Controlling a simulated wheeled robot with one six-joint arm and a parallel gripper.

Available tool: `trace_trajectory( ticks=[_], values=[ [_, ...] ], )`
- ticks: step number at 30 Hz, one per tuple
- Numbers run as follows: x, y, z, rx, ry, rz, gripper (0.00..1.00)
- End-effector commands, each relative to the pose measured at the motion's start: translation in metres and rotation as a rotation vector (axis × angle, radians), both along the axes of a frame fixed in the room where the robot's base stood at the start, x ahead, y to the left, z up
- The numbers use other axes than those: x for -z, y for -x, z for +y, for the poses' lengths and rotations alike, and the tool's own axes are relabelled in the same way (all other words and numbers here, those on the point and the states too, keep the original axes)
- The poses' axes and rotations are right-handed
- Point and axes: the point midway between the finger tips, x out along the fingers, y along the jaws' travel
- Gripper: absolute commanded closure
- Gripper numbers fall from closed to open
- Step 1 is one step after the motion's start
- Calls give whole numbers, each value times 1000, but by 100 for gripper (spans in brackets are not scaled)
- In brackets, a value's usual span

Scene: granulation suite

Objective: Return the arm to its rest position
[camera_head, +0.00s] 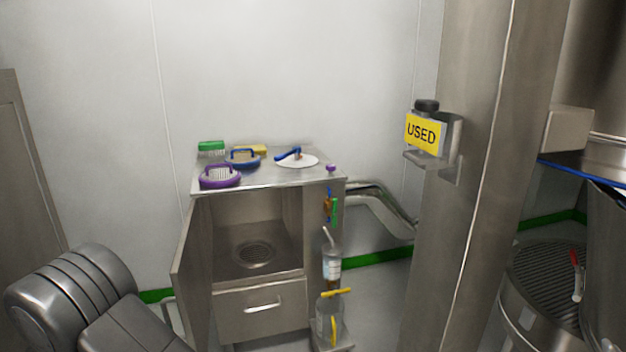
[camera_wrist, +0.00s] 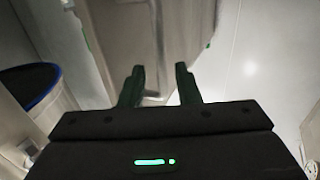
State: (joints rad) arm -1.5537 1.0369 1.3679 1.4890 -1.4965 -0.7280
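My gripper (camera_wrist: 160,82) shows in the wrist view with its two dark fingers apart and nothing between them. Beyond the fingers is a pale, blurred metal surface. A green light glows on the gripper body. In the head view, part of my arm shows as a grey rounded link at the lower left; the gripper itself is not in that view.
A steel cabinet (camera_head: 262,298) with an open door (camera_head: 188,262) stands by the wall. Brushes, including a purple one (camera_head: 220,177), lie on top. Bottles (camera_head: 331,262) hang at its right side. A steel column (camera_head: 470,130) bears a yellow USED sign (camera_head: 425,134). A blue-rimmed vessel (camera_wrist: 28,88) is left in the wrist view.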

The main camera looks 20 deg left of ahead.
Motion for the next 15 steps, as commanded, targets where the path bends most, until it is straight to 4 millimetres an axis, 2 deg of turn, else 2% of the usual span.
trace_trajectory(
  ticks=[1,6,10,15],
  values=[
    [2,-10,0,3,-1,-1,70],
    [1,-34,3,2,-2,-1,70],
    [0,-45,4,1,-1,0,70],
    [0,-48,3,-1,0,0,70]
  ],
)
